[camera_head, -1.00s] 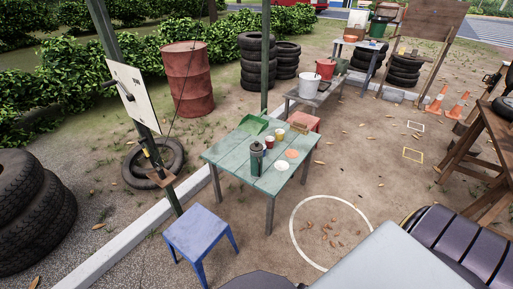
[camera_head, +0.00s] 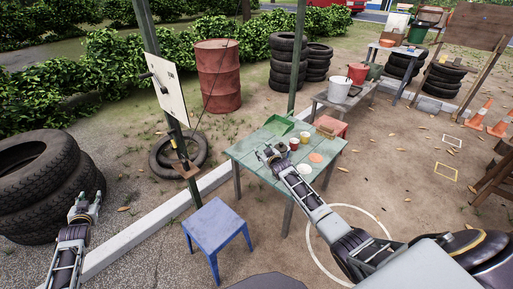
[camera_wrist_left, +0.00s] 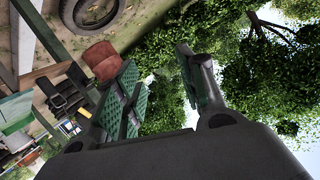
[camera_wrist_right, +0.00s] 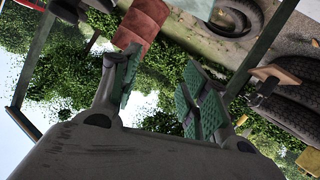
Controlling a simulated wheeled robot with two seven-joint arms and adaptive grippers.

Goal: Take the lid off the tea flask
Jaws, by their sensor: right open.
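The tea flask stands on the green slatted table (camera_head: 247,153). Its dark top (camera_head: 281,149) shows in the head view, and its body is mostly hidden behind my right gripper. My right gripper (camera_head: 267,153) reaches over the table from the lower right, just left of the flask's top in the picture. Whether it touches the flask I cannot tell. In the right wrist view its fingers (camera_wrist_right: 165,76) are apart, with no flask visible between them. My left gripper (camera_head: 85,207) is raised at the far left, away from the table; its fingers (camera_wrist_left: 162,90) are apart and empty.
A blue stool (camera_head: 217,228) and a post with a white board (camera_head: 162,78) stand left of the table.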

